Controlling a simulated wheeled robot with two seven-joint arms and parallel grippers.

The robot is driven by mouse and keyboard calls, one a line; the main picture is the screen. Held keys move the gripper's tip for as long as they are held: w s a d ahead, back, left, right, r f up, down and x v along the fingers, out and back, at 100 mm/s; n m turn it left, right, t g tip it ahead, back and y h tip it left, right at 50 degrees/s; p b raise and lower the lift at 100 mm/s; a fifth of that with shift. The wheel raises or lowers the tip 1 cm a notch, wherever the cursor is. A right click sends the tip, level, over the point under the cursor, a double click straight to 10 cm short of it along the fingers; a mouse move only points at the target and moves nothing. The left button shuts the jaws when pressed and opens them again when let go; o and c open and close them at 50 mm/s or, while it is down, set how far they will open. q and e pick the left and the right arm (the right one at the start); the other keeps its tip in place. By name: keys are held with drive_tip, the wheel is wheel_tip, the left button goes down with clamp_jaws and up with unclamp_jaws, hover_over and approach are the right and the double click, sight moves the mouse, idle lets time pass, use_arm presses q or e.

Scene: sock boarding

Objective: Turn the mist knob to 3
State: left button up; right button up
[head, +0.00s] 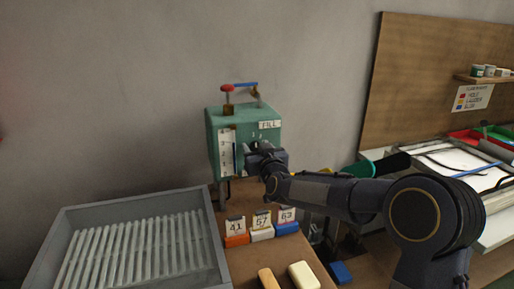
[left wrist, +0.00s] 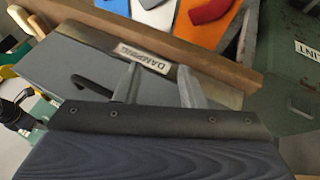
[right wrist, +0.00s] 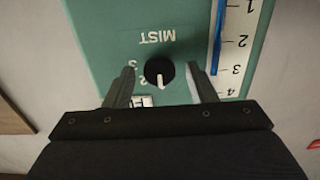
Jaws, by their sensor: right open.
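The mist knob (right wrist: 159,72) is a round black dial with a white pointer on a green box (right wrist: 105,30), under an upside-down MIST label in the right wrist view. Its pointer aims toward the bottom of that view; the digits 3 and 2 (right wrist: 136,81) are left of the knob, partly covered by a finger. My right gripper (right wrist: 162,75) is open, with one finger on each side of the knob; contact cannot be told. In the head view my right gripper (head: 257,150) is at the front of the green box and hides the knob. My left gripper (left wrist: 157,72) is open and empty.
A grey ribbed tray (head: 75,212) is at lower left. Numbered cards on coloured blocks (head: 262,233) stand below the box. A white-surfaced tray (head: 465,160) is at right. In the left wrist view, a labelled grey panel (left wrist: 95,70) is near my left fingers.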

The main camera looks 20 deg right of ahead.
drive_tip(key=shift+w, duration=0.1)
drive_tip(key=c, duration=0.9)
drive_tip(key=shift+c, duration=0.2)
